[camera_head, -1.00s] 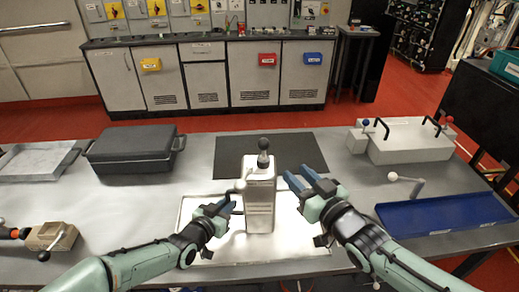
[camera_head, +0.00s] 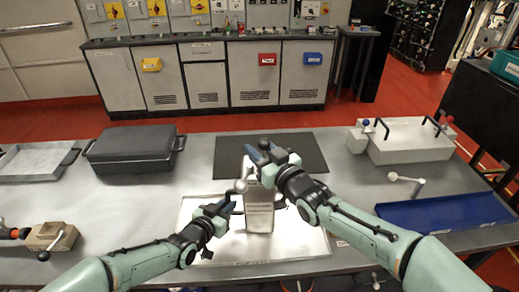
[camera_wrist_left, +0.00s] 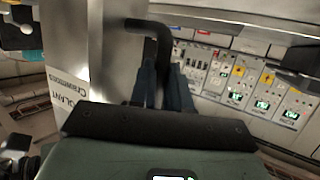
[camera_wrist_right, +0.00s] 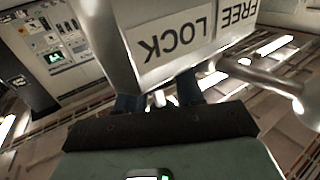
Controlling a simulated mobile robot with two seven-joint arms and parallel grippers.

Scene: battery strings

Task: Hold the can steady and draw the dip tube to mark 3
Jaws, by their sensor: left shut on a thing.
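The can (camera_head: 259,212), a pale upright box shape, stands on the white tray in the head view. My left gripper (camera_head: 228,207) is at its left side. In the left wrist view its fingers close around a dark bent handle (camera_wrist_left: 152,27) beside the can's wall (camera_wrist_left: 112,60). My right gripper (camera_head: 259,153) is at the can's top, by the dip tube's dark knob (camera_head: 264,144). In the right wrist view its fingers (camera_wrist_right: 158,102) are apart, partly hidden behind a block labelled LOCK and FREE (camera_wrist_right: 180,40). The tube and its marks are hidden.
A silver lever ball (camera_head: 241,186) shows by the can's upper left. The white tray (camera_head: 300,246) lies around the can, with a dark mat (camera_head: 305,150) behind. A black case (camera_head: 130,150) stands left; a blue tray (camera_head: 440,214) and a white box (camera_head: 405,145) are right.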

